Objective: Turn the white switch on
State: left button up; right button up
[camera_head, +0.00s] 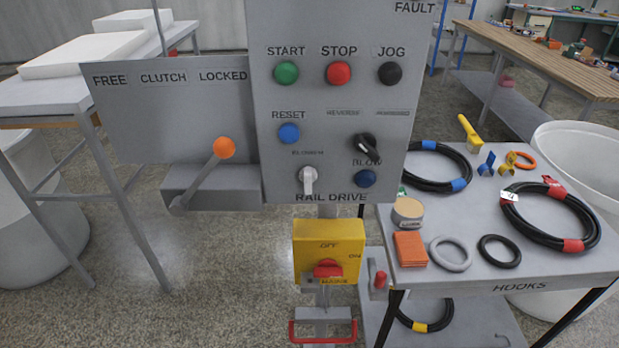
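The white switch (308,181) is a small knob with a lever-like handle on the lower part of the grey control panel (330,225). Its handle looks roughly upright, with its narrow end upward or downward not clear. A small blurred label sits above it and the words RAIL DRIVE stand below it. A black rotary switch (365,146) is up and to its right, turned at a slant. Neither of my grippers shows in the head view.
An orange-knobbed clutch lever (224,148) juts out at left. A yellow mains box (328,252) hangs below. A table (465,275) with hoses and rings stands right.

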aim_at(308, 175)
jog(key=k, duration=0.5)
jog(key=z, duration=1.85)
jog(key=i, duration=1.4)
jog(key=u, duration=2.5)
